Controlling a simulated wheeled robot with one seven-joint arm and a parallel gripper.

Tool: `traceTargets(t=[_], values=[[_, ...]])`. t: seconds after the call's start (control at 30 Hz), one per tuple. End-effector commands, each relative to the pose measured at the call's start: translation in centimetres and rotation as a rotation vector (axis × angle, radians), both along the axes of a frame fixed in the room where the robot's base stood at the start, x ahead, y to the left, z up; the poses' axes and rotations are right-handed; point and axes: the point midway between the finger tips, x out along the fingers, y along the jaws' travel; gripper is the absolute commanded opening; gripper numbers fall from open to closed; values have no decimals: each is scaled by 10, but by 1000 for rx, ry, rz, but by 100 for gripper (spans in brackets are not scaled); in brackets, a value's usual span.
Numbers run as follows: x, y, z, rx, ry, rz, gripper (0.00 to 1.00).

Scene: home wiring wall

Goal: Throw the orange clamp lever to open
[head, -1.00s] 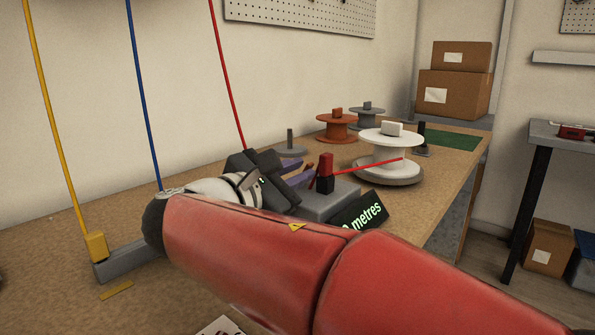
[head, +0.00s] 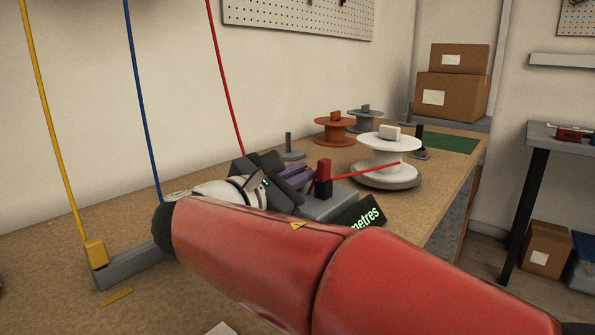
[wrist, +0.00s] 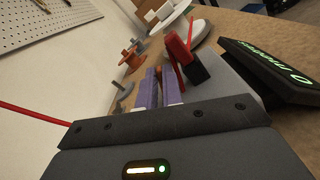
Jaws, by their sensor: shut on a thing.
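My gripper (head: 297,176) is at the grey clamp and counter block (head: 330,206) on the bench, its purple fingers reaching in beside the block. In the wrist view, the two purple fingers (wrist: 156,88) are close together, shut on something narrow. I take it to be the orange clamp lever, which is hidden by the fingers and the gripper body, so its angle cannot be told. A red-topped black post (head: 324,178) stands on the block just right of the fingers, with a red wire (head: 365,171) running from it to the white spool (head: 388,158).
A tilted black display (head: 362,217) showing "metres" is beside the block. An orange spool (head: 334,131) and a grey spool (head: 365,121) stand further back. Yellow (head: 55,130), blue (head: 140,100) and red wires rise at left. My arm covers the front of the bench.

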Motion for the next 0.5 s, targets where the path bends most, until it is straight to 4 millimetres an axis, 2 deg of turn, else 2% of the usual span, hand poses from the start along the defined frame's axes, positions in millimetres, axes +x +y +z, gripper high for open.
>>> traceTargets(t=[0.5], values=[[12,13,13,-290,291,2,0]])
